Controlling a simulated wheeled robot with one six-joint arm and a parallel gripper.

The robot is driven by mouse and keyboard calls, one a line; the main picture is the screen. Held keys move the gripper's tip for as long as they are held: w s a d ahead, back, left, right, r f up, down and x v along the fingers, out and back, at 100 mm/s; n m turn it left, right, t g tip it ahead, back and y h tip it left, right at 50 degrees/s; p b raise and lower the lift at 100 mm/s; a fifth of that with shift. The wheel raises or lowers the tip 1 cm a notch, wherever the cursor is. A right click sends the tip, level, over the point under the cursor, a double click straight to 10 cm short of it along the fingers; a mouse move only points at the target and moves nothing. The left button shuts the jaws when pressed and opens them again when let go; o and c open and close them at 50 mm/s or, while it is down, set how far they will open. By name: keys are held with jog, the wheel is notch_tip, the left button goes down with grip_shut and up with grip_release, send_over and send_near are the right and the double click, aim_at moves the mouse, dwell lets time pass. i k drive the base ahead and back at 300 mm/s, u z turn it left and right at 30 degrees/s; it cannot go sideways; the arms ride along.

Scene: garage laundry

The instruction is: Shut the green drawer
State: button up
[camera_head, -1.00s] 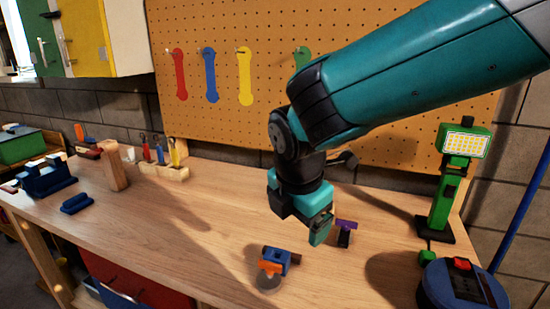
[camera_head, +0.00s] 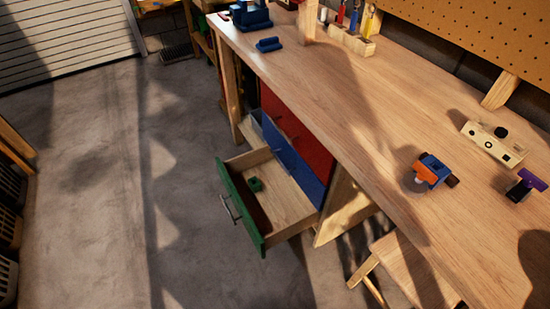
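The green drawer (camera_head: 240,207) is the lowest front of the drawer unit under the workbench. It is pulled well out, and its pale wooden inside (camera_head: 283,196) shows. A small green block (camera_head: 255,184) lies in it, near the green front. The front has a metal handle (camera_head: 229,209). Above it, the blue drawer (camera_head: 292,160) and the red drawer (camera_head: 297,132) look shut. My gripper and arm are not in view now.
The workbench top (camera_head: 340,85) is above the drawers. A stool (camera_head: 415,270) stands right of the drawer unit. The grey floor (camera_head: 180,230) in front of the drawer is clear. An orange-and-blue tool (camera_head: 430,172) lies on the bench.

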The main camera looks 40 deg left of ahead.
aim_at(274, 215)
jog(key=u, duration=1.85)
